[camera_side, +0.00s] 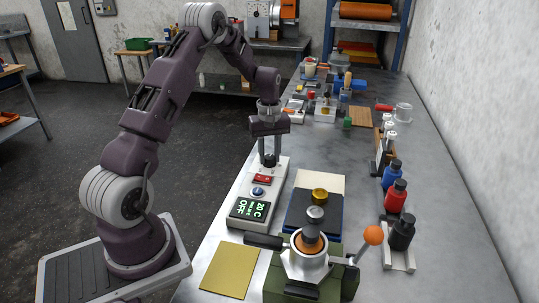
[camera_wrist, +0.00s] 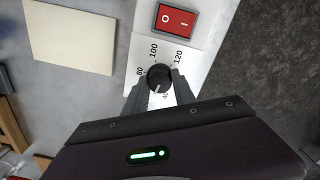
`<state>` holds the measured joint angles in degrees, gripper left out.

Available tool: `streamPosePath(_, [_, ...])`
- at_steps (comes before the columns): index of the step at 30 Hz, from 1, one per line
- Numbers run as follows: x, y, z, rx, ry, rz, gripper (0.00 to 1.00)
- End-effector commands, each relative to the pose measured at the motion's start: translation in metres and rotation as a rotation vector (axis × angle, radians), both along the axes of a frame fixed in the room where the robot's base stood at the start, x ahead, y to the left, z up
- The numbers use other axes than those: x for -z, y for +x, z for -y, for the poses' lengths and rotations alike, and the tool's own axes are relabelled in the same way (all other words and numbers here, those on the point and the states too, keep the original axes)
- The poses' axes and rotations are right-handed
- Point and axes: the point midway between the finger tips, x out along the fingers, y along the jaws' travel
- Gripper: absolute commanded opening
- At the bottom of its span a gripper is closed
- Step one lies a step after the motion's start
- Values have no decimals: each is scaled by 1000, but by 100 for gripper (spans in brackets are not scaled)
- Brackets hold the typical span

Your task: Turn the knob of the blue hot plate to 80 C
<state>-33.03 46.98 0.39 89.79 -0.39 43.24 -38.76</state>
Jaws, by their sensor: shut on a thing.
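The white control box (camera_side: 240,216) lies lengthwise on the bench. Its display (camera_side: 249,209) reads 20 C and OFF. A blue button (camera_side: 258,192) and a red rocker switch (camera_side: 263,178) sit behind the display; the switch also shows in the wrist view (camera_wrist: 176,20). The black knob (camera_wrist: 158,77) is on the white panel, with 80, 100 and 120 printed around it. A pale mark on the knob points toward the lower edge, near a partly hidden number. My gripper (camera_wrist: 158,84) points down and is shut on the knob, one finger on each side.
Right of the box is a dark blue block (camera_side: 302,219) with a cream plate (camera_side: 323,181) behind it. A press with an orange-knobbed lever (camera_side: 373,236) stands in front. A rack of bottles (camera_side: 396,200) is further right. A yellow sheet (camera_side: 229,270) lies at the front.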

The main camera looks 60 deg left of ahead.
Motion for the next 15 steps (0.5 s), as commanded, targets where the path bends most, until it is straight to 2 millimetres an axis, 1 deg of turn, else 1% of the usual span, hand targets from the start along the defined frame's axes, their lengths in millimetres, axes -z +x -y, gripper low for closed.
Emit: streamPosePath(15, [-1,1,0,488,-1,2,0])
